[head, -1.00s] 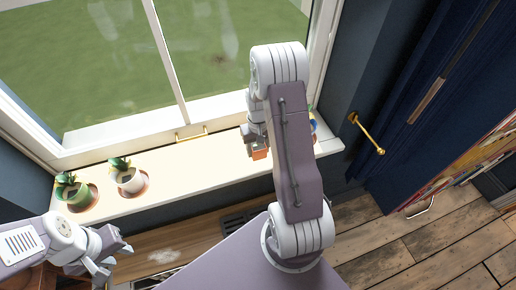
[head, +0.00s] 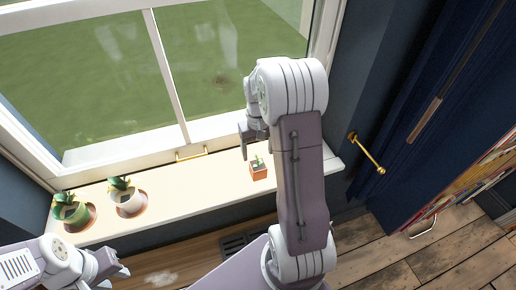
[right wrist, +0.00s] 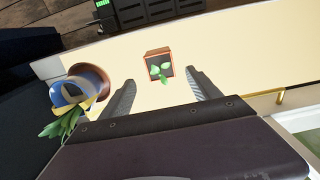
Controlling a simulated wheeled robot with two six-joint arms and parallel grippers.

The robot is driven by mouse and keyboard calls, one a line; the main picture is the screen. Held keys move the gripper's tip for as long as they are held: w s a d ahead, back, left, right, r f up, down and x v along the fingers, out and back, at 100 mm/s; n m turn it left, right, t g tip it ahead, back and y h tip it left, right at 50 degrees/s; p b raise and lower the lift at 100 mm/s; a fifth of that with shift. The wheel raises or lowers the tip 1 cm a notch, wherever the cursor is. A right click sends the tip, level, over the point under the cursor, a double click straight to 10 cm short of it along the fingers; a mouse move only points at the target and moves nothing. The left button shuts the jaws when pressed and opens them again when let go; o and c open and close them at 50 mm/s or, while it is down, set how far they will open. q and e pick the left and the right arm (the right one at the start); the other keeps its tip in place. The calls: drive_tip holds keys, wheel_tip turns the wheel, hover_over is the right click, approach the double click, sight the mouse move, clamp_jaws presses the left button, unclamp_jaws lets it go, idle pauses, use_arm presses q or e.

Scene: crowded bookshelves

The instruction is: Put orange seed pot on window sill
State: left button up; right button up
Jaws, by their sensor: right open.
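The orange seed pot (head: 259,173), a small square pot with a green seedling, stands upright on the cream window sill (head: 195,182). In the right wrist view the orange seed pot (right wrist: 159,66) sits on the sill just beyond and between my fingertips, with clear space around it. My right gripper (head: 247,136) is open and empty, over the window side of the sill, apart from the pot; its two fingers also show in the right wrist view (right wrist: 160,84). My left gripper (head: 116,278) is low at the left, in front of the sill, its fingers apart and empty.
A green pot (head: 72,212) and a white pot (head: 129,203) with plants stand on the sill's left. A blue pot (right wrist: 67,93) with a plant stands near the sill's end. Brass window handle (head: 192,153) and curtain hook (head: 367,154) stick out.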

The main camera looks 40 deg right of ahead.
drive_tip(key=shift+r, duration=0.9)
drive_tip(key=s+a+f+n, duration=0.1)
drive_tip(key=s+a, duration=0.4)
drive_tip(key=a, duration=0.2)
drive_tip(key=s+a+f+n+t, duration=0.1)
drive_tip(key=s+a+f+n, duration=0.1)
drive_tip(key=s+a, duration=0.3)
drive_tip(key=a, duration=0.3)
drive_tip(key=shift+s+a+f, duration=0.15)
drive_tip(key=shift+a+f, duration=0.05)
drive_tip(key=shift+a, duration=0.1)
